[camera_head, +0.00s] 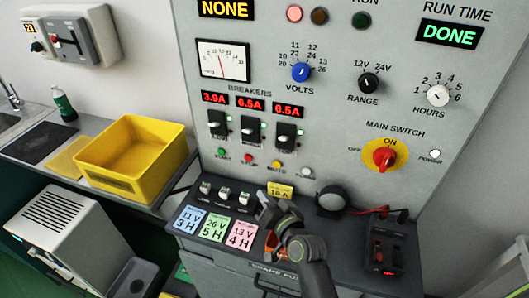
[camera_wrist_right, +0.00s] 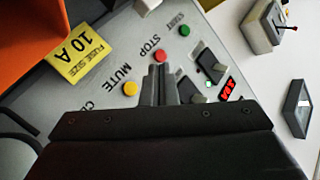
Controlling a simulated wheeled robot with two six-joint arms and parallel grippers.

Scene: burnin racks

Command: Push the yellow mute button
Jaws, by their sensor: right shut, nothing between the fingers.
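The yellow mute button (camera_head: 277,165) is on the grey upright panel, in a row below the breakers, between the red stop button (camera_head: 248,159) and the white button (camera_head: 307,172). In the right wrist view the mute button (camera_wrist_right: 130,88) is in plain sight, left of my fingers. My right gripper (camera_head: 264,198) is shut and empty, low in front of the panel. In the wrist view its fingertips (camera_wrist_right: 160,68) appear between the mute button and the red stop button (camera_wrist_right: 161,56), overlapping close to the red one. Contact cannot be told. My left gripper is not in view.
A green start button (camera_head: 222,154) is left of the red one. Breaker switches (camera_head: 252,132) sit above. A round dark knob-like part (camera_head: 331,199) stands to the right.

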